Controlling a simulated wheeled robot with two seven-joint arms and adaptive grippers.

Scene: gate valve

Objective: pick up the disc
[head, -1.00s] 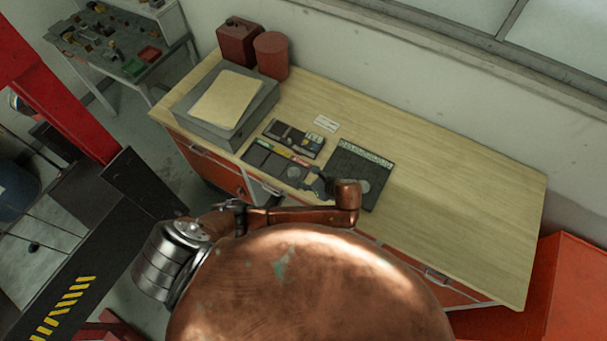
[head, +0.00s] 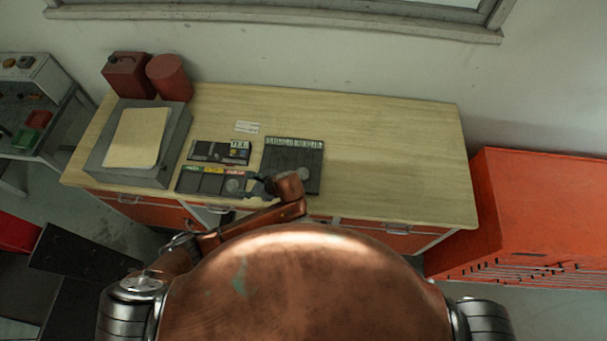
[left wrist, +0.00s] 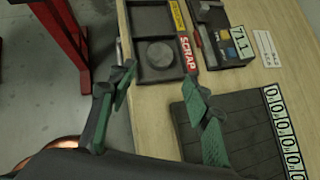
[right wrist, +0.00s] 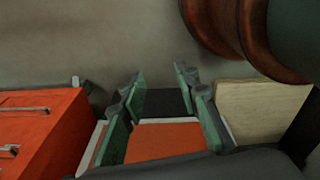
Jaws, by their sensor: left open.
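A round grey disc (left wrist: 160,53) lies in the SCRAP compartment of a dark tray (left wrist: 152,19). In the head view the disc (head: 232,184) shows small at the tray's right end. My left gripper (left wrist: 162,76) is open and empty, with its green-padded fingers over the bench edge between the tray and a black mat (left wrist: 247,125). In the head view the left gripper (head: 262,186) is right of the disc, partly hidden by my copper arm. My right gripper (right wrist: 160,74) is open and empty in the right wrist view; the head view does not show it.
A red cabinet (head: 545,200) stands right of the bench. The bench's right half is clear.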

